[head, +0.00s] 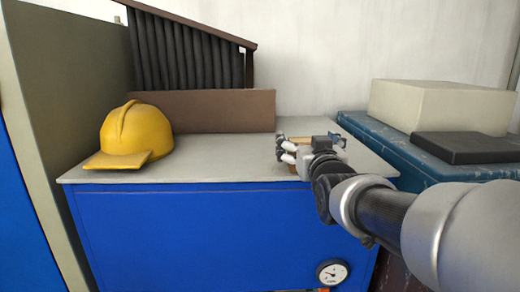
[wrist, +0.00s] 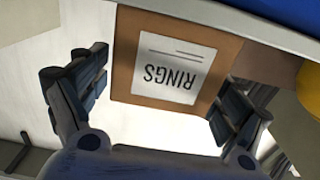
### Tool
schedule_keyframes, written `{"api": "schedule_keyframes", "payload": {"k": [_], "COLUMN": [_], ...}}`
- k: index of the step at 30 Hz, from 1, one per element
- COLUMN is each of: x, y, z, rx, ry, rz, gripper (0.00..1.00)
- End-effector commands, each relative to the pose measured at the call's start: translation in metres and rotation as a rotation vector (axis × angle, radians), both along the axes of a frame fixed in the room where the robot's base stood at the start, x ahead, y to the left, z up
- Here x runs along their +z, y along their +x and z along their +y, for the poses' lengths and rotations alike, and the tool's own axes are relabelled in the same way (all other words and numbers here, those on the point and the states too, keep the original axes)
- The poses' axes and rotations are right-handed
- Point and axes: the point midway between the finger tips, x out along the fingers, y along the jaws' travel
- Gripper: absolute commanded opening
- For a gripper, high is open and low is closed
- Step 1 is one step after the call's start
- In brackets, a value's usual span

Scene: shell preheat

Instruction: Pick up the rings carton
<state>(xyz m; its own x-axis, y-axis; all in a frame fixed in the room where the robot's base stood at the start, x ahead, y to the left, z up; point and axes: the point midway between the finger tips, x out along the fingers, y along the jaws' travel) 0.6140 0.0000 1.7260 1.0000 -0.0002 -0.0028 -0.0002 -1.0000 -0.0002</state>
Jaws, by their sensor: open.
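The rings carton (wrist: 176,62) is a brown box with a white label reading RINGS, upside down in the wrist view. My gripper (wrist: 180,80) is open, with one finger to the left of the carton and one to the right. The carton lies between the fingers, and I cannot tell whether either touches it. In the head view, my gripper (head: 284,150) is over the right part of the grey worktop. Only small brown parts of the carton (head: 300,139) show there; my gripper hides the rest.
A yellow hard hat (head: 137,134) sits on the left of the worktop (head: 215,162), with clear space between it and my gripper. A brown panel (head: 215,110) stands behind. To the right, a blue chest (head: 372,140) bears a pale box (head: 440,103) and a dark slab (head: 465,147).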

Motion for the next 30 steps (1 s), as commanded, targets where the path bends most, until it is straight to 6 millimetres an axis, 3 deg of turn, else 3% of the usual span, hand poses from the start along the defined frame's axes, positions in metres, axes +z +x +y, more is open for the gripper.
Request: {"api": "schedule_keyframes", "payload": {"k": [6, 27, 30], "x": [0.0002, 0.0003, 0.0007], "y": [0.0004, 0.0002, 0.0002], "z": [0.0003, 0.0002, 0.0002], "rx": [0.000, 0.000, 0.000], "ry": [0.000, 0.000, 0.000], "rz": [-0.001, -0.001, -0.002], "gripper": [0.90, 0.43, 0.41]}}
